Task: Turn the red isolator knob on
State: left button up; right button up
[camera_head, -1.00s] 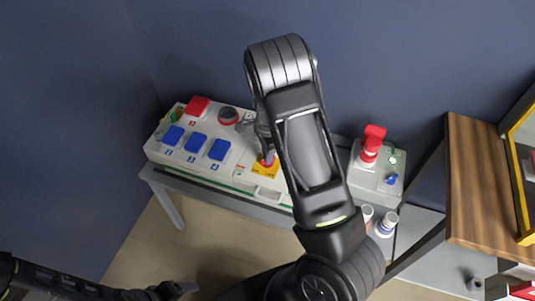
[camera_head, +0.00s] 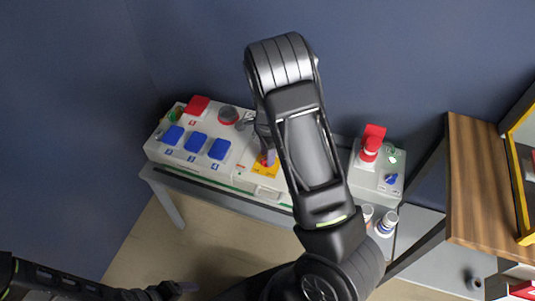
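The red isolator knob (camera_head: 263,161) sits on a yellow plate (camera_head: 264,170) at the right part of the long white socket box (camera_head: 240,181). My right gripper (camera_head: 268,157) is over the yellow plate, with a fingertip at the knob. The fingers and arm cover most of the knob, so its angle and whether the fingers grip it cannot be seen. My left gripper (camera_head: 178,289) is low at the bottom left, far from the boxes; its finger gap is not clear.
The white box also bears blue covers (camera_head: 196,142), a red cover (camera_head: 197,106) and a grey-and-red round socket (camera_head: 228,115). A grey box (camera_head: 376,180) with a red plug (camera_head: 371,149) stands right of my arm. White bottles (camera_head: 386,224) stand below it. A wooden-topped table (camera_head: 485,185) is at the right.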

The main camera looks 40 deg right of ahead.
notch_tip(320, 180, up, 8)
jog(key=shift+f, duration=0.25)
dwell(0.5)
